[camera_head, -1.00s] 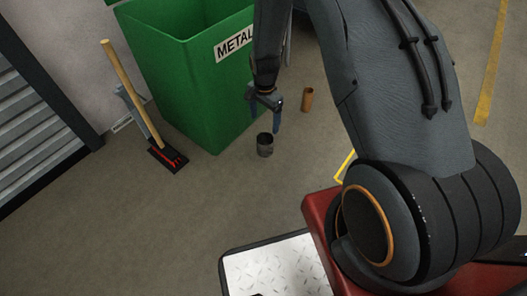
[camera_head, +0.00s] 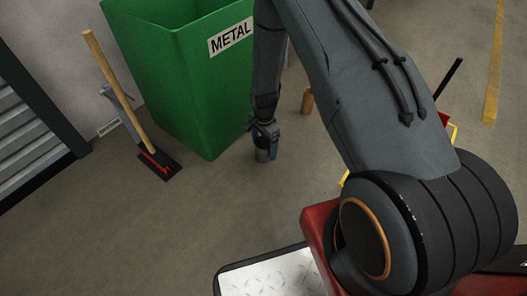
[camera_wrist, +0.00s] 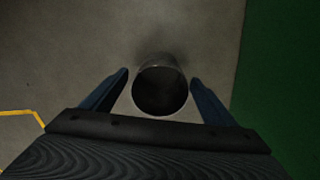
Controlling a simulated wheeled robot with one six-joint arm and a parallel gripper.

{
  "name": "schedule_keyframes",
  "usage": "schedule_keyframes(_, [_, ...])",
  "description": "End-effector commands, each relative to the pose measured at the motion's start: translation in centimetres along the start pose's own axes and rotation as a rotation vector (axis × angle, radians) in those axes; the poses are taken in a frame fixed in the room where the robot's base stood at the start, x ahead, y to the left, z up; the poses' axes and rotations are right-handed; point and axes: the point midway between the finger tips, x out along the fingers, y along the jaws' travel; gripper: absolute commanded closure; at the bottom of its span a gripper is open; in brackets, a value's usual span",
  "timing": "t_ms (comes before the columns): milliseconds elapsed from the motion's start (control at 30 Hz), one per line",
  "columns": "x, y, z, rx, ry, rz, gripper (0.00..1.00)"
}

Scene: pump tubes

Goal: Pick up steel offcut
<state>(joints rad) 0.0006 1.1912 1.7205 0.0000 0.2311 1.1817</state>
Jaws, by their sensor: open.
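The steel offcut is a short dark grey open-ended tube standing upright on the floor. In the wrist view its round open top and rim (camera_wrist: 160,68) lie between the two blue fingers. In the head view the lower part of the offcut (camera_head: 262,156) shows just below my gripper (camera_head: 263,135). My gripper also shows in the wrist view (camera_wrist: 158,82), open, with one finger on each side of the tube. A gap shows beside each finger. The head view hides most of the tube behind the fingers.
A green bin (camera_head: 205,105) marked METAL stands behind and left of the gripper. A copper-coloured tube (camera_head: 307,101) stands to its right. A broom-like tool with a wooden handle (camera_head: 118,88) and dark head leans at left. The floor in front is clear.

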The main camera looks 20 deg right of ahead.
Motion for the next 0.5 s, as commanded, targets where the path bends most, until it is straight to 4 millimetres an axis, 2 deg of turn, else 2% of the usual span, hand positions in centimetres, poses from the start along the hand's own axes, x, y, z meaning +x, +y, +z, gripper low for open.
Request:
schedule_keyframes(33, [1.1, 0.1, -0.1, 0.0, 0.0, 0.001, 0.2])
schedule_keyframes(133, [2.2, 0.0, -0.1, 0.0, 0.0, -0.001, 0.2])
schedule_keyframes(400, [2.4, 0.0, -0.1, 0.0, 0.001, -0.002, 0.2])
schedule_keyframes(500, [2.4, 0.0, -0.1, 0.0, 0.0, -0.002, 0.35])
